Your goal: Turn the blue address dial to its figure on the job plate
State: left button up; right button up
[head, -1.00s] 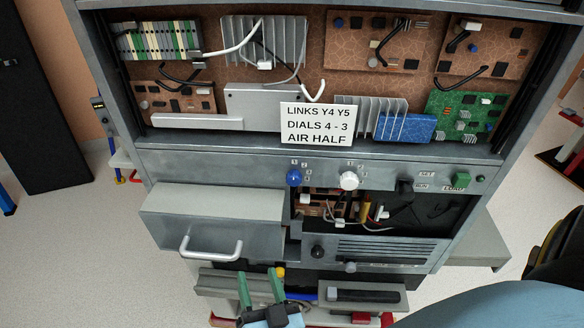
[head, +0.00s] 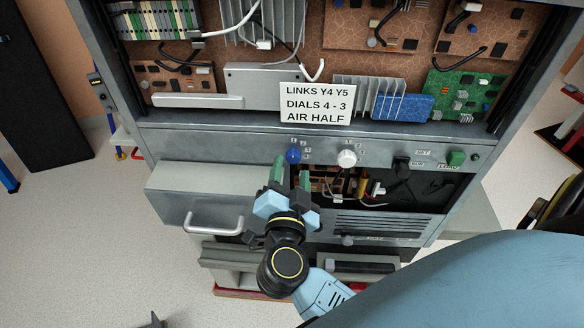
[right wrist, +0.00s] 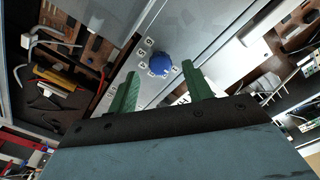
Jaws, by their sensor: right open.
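The blue address dial (head: 293,155) sits on the grey front panel, with small numbered labels around it. The right wrist view shows the same blue dial (right wrist: 160,63) just beyond the fingertips. The job plate (head: 316,104) above reads "LINKS Y4 Y5, DIALS 4 - 3, AIR HALF". My right gripper (head: 292,174) is open and empty, just below the dial. In the right wrist view its green fingers (right wrist: 162,88) stand apart, with the dial between their lines but slightly ahead. I cannot make out the dial's setting. My left gripper is not in view.
A white dial (head: 347,158) is to the right of the blue one. Further right are a black switch (head: 401,163) and a green button (head: 456,158). Below is an open bay with wires (head: 372,190). A drawer handle (head: 214,224) protrudes at lower left.

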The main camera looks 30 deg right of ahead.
aim_at(293, 156)
jog(key=shift+b+x, duration=0.3)
jog(key=shift+x, duration=1.05)
jog(key=shift+c, duration=0.4)
jog(key=c, duration=0.9)
